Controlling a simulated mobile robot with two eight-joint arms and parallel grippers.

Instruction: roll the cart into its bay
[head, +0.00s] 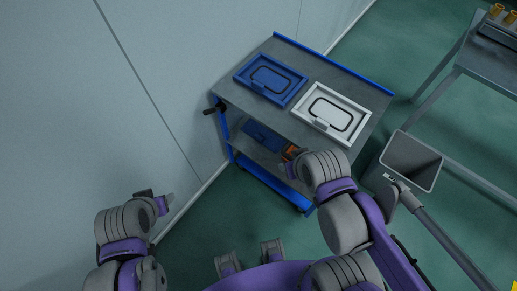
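The cart (298,66) is a grey two-tier trolley with blue edges and legs, standing at an angle beside the pale wall. A black handle (214,107) sticks out at its left end. A blue framed panel (270,80) and a white framed panel (331,112) lie on its top. My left gripper (154,199) is at the lower left near the wall, apart from the cart; its finger gap is unclear. My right gripper (301,163) is in front of the cart's near side, partly hidden by its own wrist; contact is unclear. I cannot make out a marked bay.
A blue item (263,136) and a small orange item (291,152) show on the lower shelf. A grey open bin (411,160) stands right of the cart. A grey table (487,62) with orange cylinders (497,10) stands at upper right.

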